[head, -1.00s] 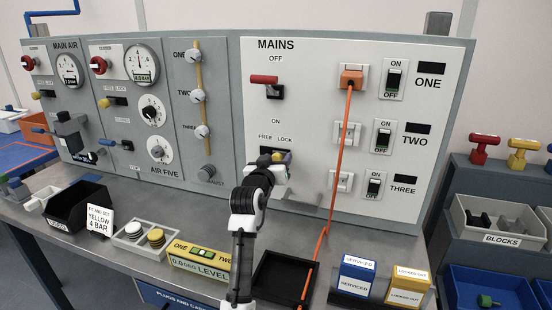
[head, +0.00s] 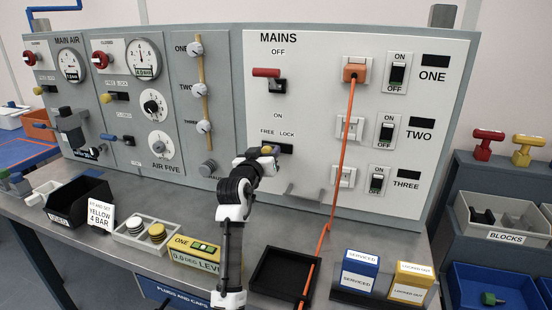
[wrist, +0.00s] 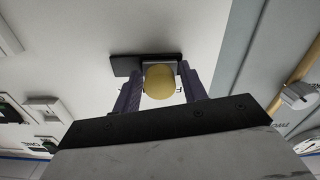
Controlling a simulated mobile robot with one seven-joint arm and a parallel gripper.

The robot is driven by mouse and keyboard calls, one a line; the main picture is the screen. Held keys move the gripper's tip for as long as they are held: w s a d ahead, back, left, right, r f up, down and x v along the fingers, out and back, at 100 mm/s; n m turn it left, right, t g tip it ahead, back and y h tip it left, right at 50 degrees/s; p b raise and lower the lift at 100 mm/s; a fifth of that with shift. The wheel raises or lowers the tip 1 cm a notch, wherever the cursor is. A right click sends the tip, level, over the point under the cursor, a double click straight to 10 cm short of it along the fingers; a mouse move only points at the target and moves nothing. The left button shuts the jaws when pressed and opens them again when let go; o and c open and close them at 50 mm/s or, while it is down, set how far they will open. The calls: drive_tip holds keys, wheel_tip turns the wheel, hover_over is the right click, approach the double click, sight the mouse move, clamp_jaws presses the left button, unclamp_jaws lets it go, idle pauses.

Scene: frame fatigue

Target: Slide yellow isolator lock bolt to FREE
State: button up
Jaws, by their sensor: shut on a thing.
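The yellow isolator lock bolt (head: 267,149) sits in a short black slot (head: 285,149) low on the white MAINS panel (head: 320,100). FREE is printed above the slot's left part and LOCK above its right part. The bolt is at the left, FREE end. My gripper (head: 264,154) is shut on the bolt. In the wrist view the bolt's round yellow end (wrist: 158,83) is between my two purple fingers (wrist: 160,92), and the bare black slot (wrist: 125,65) extends to the left of it. My wrist hides the gripper's fingers in the head view.
A red isolator handle (head: 266,72) is above the bolt, by OFF. An orange cable (head: 341,160) hangs from an orange plug to the right. A grey bracket (head: 303,190) juts out below right. A black tray (head: 284,275) and a yellow level (head: 195,252) stand on the bench.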

drive_tip(key=shift+a, duration=0.2)
drive_tip(key=o, duration=1.1)
drive_tip(key=shift+w+a, duration=0.1)
drive_tip(key=b+v, duration=0.3)
drive_tip(key=v, duration=1.1)
drive_tip(key=shift+r, duration=0.1)
